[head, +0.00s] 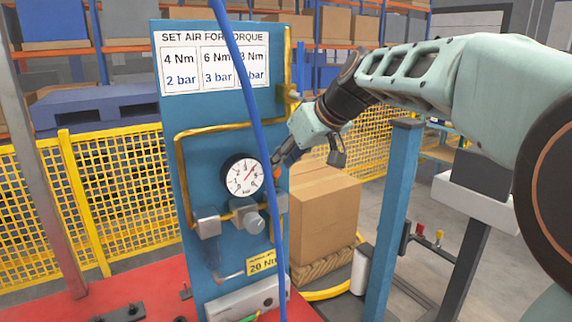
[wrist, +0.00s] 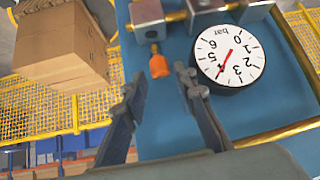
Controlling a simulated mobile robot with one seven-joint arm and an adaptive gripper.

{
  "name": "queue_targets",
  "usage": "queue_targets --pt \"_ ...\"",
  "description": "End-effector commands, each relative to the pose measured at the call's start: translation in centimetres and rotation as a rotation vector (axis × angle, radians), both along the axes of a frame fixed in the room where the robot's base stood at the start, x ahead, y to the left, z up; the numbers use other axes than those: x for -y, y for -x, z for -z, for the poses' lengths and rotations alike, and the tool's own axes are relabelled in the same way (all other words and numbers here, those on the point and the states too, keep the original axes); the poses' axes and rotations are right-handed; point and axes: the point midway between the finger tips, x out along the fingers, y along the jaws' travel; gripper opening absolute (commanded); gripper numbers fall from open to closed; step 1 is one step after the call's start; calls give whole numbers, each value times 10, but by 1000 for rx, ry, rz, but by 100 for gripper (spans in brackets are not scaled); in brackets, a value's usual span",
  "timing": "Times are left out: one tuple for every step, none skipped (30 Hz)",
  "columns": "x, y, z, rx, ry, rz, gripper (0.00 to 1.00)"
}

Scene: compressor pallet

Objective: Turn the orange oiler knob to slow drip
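The orange oiler knob (wrist: 158,66) is a small tapered piece on a short brass stem by a grey metal block (wrist: 148,18) on the blue panel. In the wrist view, which is turned over, it lies just beyond and between my fingertips, with space on both sides. My gripper (wrist: 160,80) is open and empty. In the head view my gripper (head: 282,166) is at the panel's right edge, beside the gauge, and only a sliver of orange shows by its fingertips. The knob's setting cannot be read.
A round pressure gauge (head: 242,175) sits close to the left of my fingers, above a grey regulator (head: 247,216). A blue hose (head: 253,100) hangs in front of the panel (head: 205,130). A cardboard box (head: 325,215) stands behind to the right, near a blue post (head: 393,220).

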Motion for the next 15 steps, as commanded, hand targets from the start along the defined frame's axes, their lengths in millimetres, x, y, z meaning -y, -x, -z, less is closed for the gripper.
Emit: queue_targets --pt "-4 -4 5 -2 0 -3 26" --pt "-6 -5 8 -3 -2 -3 26" --pt "-8 -7 10 -2 -1 -2 26" --pt "-9 -9 12 -1 0 -1 26" --pt "-9 -10 13 -1 0 -1 26" --pt "-10 -11 15 -1 0 -1 26" --pt "-11 -12 16 0 -1 -1 26" --pt "-11 -12 17 0 -1 -1 26" --pt "-12 -13 17 0 0 0 26" --pt "-12 -13 17 0 0 0 26" --pt "-12 -13 17 1 -1 0 26" --pt "-12 -13 17 1 0 1 26" --pt "-12 -13 17 1 0 1 26" --pt "-12 -13 17 1 0 1 26" --pt "-12 -13 17 0 1 1 26"
